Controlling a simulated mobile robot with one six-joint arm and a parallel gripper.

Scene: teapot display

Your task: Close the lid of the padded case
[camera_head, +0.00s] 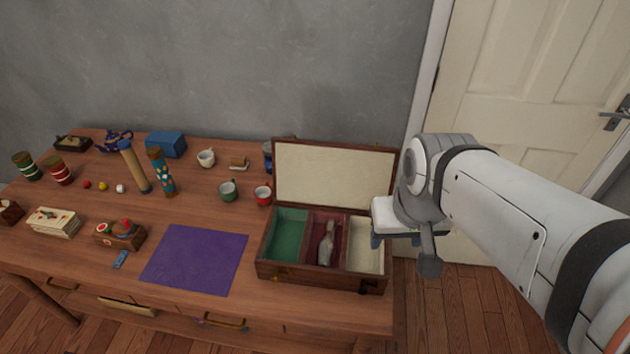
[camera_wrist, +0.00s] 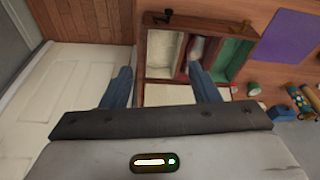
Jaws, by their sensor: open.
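The padded case (camera_head: 316,282) stands on the table's right end with its lid (camera_head: 334,174) raised upright at the back. The lid has a cream lining and a brown wooden frame. The case has green, dark red and cream compartments; a pale, bottle-like item (camera_head: 327,243) lies in the dark red one. My gripper (camera_head: 388,238) is at the case's right side, partly hidden by the wrist. In the wrist view my gripper (camera_wrist: 160,88) is open, its blue fingers apart and nothing between them held. The case (camera_wrist: 180,22) shows beyond the fingers there; one finger overlaps the case in that view.
A purple mat (camera_head: 195,259) lies left of the case. A red cup (camera_head: 263,195), a green cup (camera_head: 228,190) and a partly hidden blue item (camera_head: 268,157) stand near its left and back. Wall is behind; a door (camera_head: 535,80) is at right.

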